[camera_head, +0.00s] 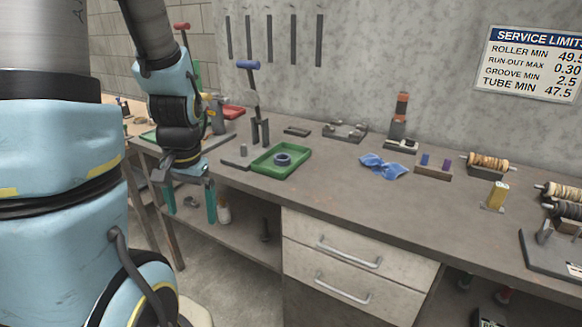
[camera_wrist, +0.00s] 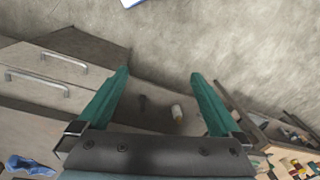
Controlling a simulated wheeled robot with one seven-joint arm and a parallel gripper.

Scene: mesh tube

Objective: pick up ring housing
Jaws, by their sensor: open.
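A dark blue-grey ring (camera_head: 283,160), which looks like the ring housing, lies flat in a shallow green tray (camera_head: 262,172) on the workbench. My gripper (camera_head: 191,213) hangs in front of the bench's edge, to the left of the tray and lower than it. Its two teal fingers point down, spread apart with nothing between them. In the wrist view my gripper (camera_wrist: 158,76) is also open and empty, above the floor and the lower shelf. The ring and tray are not seen in the wrist view.
A blue-handled tool in a stand (camera_head: 260,130) rises behind the tray. A blue cloth (camera_head: 384,166) lies to the right. Drawers (camera_head: 350,255) are below the benchtop.

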